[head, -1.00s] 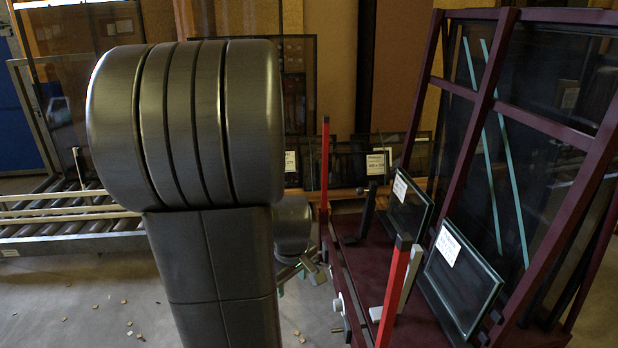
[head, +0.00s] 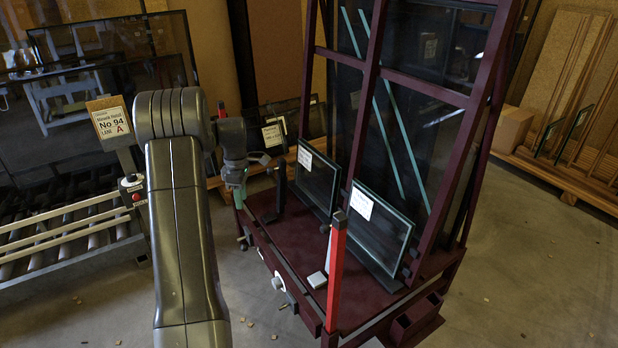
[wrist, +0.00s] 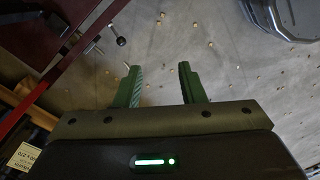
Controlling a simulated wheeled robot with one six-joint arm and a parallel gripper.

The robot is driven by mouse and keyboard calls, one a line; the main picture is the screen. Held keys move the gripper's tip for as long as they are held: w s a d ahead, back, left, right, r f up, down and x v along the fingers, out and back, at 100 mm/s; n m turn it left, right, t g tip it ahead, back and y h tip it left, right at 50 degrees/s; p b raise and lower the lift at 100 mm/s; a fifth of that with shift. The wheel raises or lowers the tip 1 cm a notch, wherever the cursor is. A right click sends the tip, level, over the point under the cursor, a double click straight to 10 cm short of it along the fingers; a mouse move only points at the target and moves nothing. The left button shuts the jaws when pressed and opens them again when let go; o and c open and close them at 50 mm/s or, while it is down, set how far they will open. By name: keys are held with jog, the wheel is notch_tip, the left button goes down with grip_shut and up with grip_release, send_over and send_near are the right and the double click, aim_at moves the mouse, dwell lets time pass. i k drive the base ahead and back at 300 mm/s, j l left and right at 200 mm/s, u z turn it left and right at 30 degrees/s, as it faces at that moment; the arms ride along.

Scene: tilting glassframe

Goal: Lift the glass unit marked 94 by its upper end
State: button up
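Two small glass units lean on the dark red tilted rack (head: 470,102). The left unit (head: 317,187) and the right unit (head: 385,238) each carry a white label whose print is too small to read, so I cannot tell which is marked 94. A placard (head: 110,122) by the rollers reads No 94, Lane A. My gripper (head: 237,200) hangs left of the rack's back left corner, apart from both units. In the wrist view its two green fingers (wrist: 159,82) stand apart with nothing between them, above the littered floor.
A red post (head: 336,265) stands at the rack's front edge, before the right unit. A roller conveyor (head: 60,235) lies at the left. A pallet of boards (head: 560,75) stands back right. More framed panes lean behind the rack. Floor at front right is mostly free.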

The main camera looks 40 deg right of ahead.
aim_at(318, 176)
jog(key=i+j+z, duration=1.25)
jog(key=j, duration=0.4)
jog(key=i+z, duration=0.3)
jog(key=i, duration=0.25)
jog(key=i+z, duration=0.3)
jog(key=i, duration=0.25)
